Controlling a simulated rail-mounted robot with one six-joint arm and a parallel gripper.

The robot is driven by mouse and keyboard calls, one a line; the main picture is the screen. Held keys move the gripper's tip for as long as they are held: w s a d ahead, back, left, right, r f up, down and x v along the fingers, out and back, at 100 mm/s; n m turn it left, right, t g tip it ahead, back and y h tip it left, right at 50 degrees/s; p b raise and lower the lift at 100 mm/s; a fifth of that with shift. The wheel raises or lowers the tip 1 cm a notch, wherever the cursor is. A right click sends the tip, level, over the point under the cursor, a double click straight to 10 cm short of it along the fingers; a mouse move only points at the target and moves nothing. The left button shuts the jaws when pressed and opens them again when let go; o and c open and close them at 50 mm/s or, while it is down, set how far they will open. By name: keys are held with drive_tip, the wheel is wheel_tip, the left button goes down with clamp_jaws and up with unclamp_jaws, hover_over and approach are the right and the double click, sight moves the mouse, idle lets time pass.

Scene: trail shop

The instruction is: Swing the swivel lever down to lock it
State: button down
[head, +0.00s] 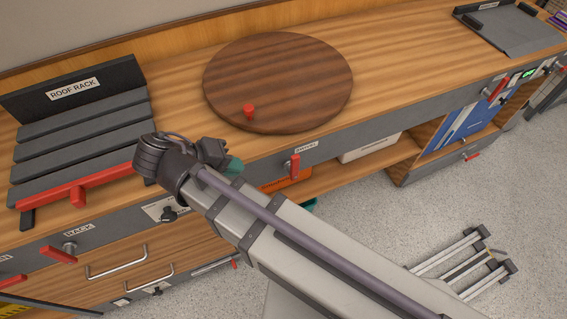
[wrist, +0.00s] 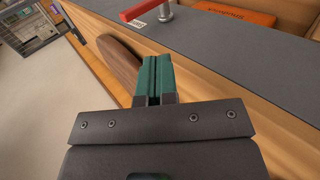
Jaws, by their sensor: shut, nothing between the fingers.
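The swivel lever is a short red handle (head: 294,165) on the grey front strip of the bench, just below its small white label (head: 306,147). In the head view it looks roughly upright. In the wrist view part of the red lever (wrist: 140,10) and its silver pivot show at the top edge, cut off by the frame. My gripper (head: 235,166) is to the left of the lever, in front of the bench edge and apart from it. Its teal fingers (wrist: 153,75) are together and empty. The round wooden turntable (head: 285,75) lies on the bench behind.
A roof rack panel (head: 80,140) with a red bar stands left. A rack lever (head: 60,253) is on the lower left strip. Below the bench are an orange item (head: 285,183) and a pale box (head: 368,147). A folded metal frame (head: 465,262) lies on the floor.

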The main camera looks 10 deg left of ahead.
sight(291, 166)
drive_tip(key=shift+w+d+r+b+x, duration=0.3)
drive_tip(key=shift+b+x, duration=0.8)
drive_tip(key=shift+x, duration=1.1)
drive_tip(key=shift+w+d+r+b+x, duration=0.15)
drive_tip(key=shift+r+b+x, duration=0.2)
drive_tip(key=shift+b+x, duration=1.3)
drive_tip(key=shift+w+d+r+b+x, duration=0.1)
drive_tip(key=shift+d+r+b+x, duration=0.35)
drive_tip(key=shift+x, duration=2.25)
drive_tip(key=shift+a, duration=0.25)
